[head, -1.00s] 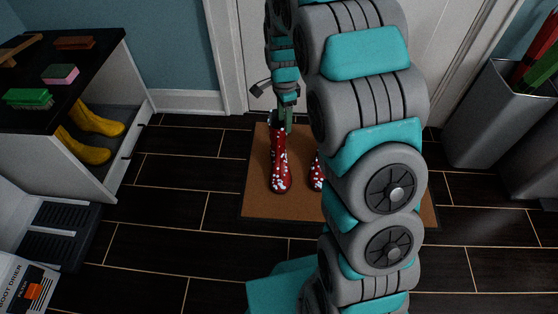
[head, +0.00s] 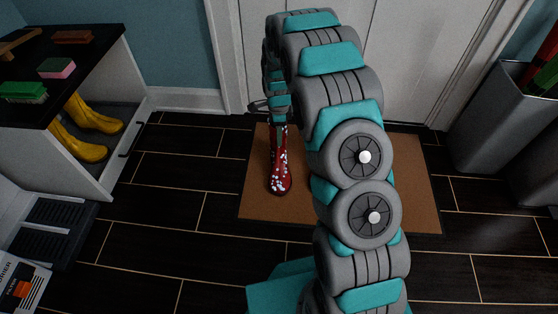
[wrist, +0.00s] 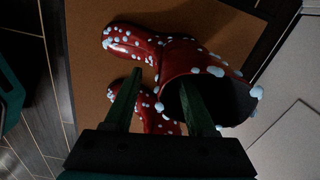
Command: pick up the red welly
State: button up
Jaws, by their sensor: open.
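A red welly with pale dots (head: 281,172) stands on the brown doormat (head: 262,205) in the head view. In the wrist view two red wellies show: one (wrist: 185,58) has its dark open top facing the camera, and the other (wrist: 158,122) is partly hidden behind my fingers. My gripper (wrist: 161,78) is open. Its right finger overlaps the open top of the first welly, and its left finger lies across the second. I cannot tell whether the right finger is inside the shaft. In the head view my gripper (head: 278,122) is at the visible welly's top.
A shelf unit (head: 110,60) at the left holds yellow boots (head: 85,145), with brushes and a sponge on top. A grey bin (head: 490,120) stands at the right. A white door is behind the mat.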

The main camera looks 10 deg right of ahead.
aim_at(279, 154)
notch_tip(279, 154, down, 3)
jog(key=shift+r, duration=0.1)
grip_shut()
dwell(0.4)
dwell(1.0)
